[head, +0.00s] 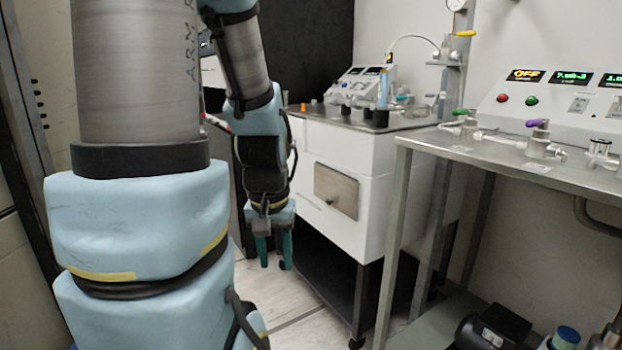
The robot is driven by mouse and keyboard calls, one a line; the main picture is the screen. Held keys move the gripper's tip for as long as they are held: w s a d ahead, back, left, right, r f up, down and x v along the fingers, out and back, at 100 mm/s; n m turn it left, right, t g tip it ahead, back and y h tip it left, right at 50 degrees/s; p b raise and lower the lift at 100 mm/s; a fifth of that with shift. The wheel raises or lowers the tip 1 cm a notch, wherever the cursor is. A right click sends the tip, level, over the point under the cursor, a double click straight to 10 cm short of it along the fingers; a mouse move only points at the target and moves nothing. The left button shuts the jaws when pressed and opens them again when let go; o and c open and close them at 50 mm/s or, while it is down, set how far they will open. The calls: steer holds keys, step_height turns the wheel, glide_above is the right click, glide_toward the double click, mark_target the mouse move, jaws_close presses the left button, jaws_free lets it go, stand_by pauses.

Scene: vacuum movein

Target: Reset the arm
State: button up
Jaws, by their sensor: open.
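My arm fills the left of the head view, with light blue joint covers and grey links. My gripper (273,264) hangs down at the end of the arm, left of the middle of the view. Its two dark green fingers stand apart, open, and no object shows between them. It hangs in front of and to the left of the white cabinet (333,229), above the floor. I cannot tell the exact gap between the gripper and the cabinet.
A metal panel (336,191) with a knob is on the cabinet front. A steel table (470,154) at the right carries valves with green (460,111) and purple (537,123) handles and a control box (565,97). A black pump-like unit (492,328) is low at right. Bare floor (310,325) shows below the gripper.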

step_height(320, 180, up, 21)
steer(key=p, duration=1.9)
steer(key=shift+r, duration=0.2)
